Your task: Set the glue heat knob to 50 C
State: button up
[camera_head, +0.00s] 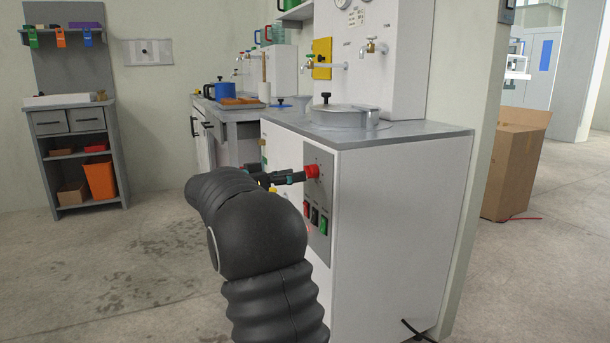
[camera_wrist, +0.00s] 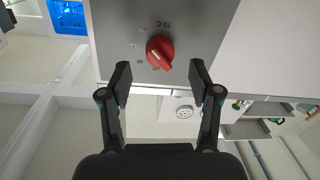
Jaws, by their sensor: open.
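The red glue heat knob (camera_head: 312,171) sits on the grey control panel (camera_head: 320,235) of the white cabinet. My gripper (camera_head: 290,178) is right in front of it at the end of my black arm. In the wrist view the knob (camera_wrist: 160,53) shows whole, with a light pointer line and a printed dial around it. "70 C" reads above it; the other marks are too small to read surely. My open fingers (camera_wrist: 161,80) stand left and right of the knob, with gaps to both sides. I cannot tell the exact setting.
Red and green switches (camera_head: 315,218) sit below the knob. A lidded pot (camera_head: 340,116) is set in the cabinet top (camera_head: 430,130), with taps (camera_head: 372,48) behind. A cardboard box (camera_head: 515,165) stands at right. The floor at left is clear.

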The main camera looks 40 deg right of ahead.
aim_at(311, 172)
jog(key=shift+s+d, duration=0.2)
jog(key=shift+d, duration=0.85)
jog(key=shift+s+d, duration=0.15)
jog(key=shift+d, duration=0.85)
jog(key=c, duration=1.2)
